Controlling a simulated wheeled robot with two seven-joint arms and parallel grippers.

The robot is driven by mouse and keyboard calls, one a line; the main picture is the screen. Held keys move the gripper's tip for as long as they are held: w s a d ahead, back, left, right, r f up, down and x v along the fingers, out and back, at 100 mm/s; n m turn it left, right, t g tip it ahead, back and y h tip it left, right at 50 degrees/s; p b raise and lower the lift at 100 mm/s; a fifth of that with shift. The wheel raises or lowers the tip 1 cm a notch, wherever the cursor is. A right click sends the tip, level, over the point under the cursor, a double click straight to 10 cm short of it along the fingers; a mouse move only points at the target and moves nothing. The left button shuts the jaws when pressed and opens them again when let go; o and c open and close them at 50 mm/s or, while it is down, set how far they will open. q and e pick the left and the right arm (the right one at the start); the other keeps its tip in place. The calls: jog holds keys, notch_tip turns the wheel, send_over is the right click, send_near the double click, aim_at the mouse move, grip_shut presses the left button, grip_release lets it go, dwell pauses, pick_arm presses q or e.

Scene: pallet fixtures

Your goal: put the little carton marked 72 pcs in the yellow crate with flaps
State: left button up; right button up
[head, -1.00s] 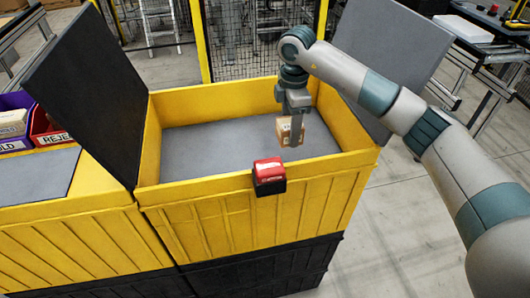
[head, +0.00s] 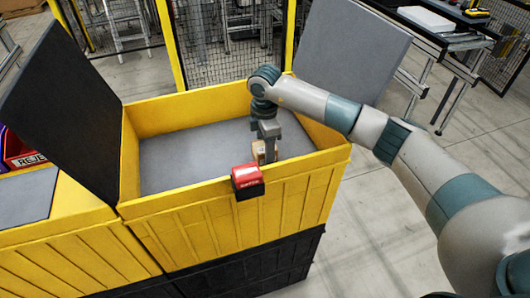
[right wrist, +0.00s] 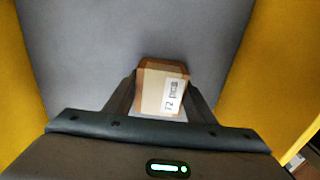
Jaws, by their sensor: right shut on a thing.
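The little carton (right wrist: 153,92) is brown with a white label reading 72 pcs in the right wrist view. My right gripper (right wrist: 160,108) is shut on it, one finger on each side. In the head view the carton (head: 258,151) hangs from the right gripper (head: 266,150), inside the yellow crate (head: 290,200) and low over its grey floor. I cannot tell whether it touches the floor. The crate's dark left flap (head: 70,105) and grey right flap (head: 350,60) stand open. My left gripper is not in view.
A red bin marked REJE (head: 22,160) stands at the far left. The crate's grey floor (head: 190,155) is clear on the left.

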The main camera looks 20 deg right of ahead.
jog(key=shift+f, duration=0.9)
jog(key=shift+f, duration=0.2)
jog(key=o, duration=1.1)
jog(key=shift+o, duration=0.2)
jog(key=shift+r, duration=0.15)
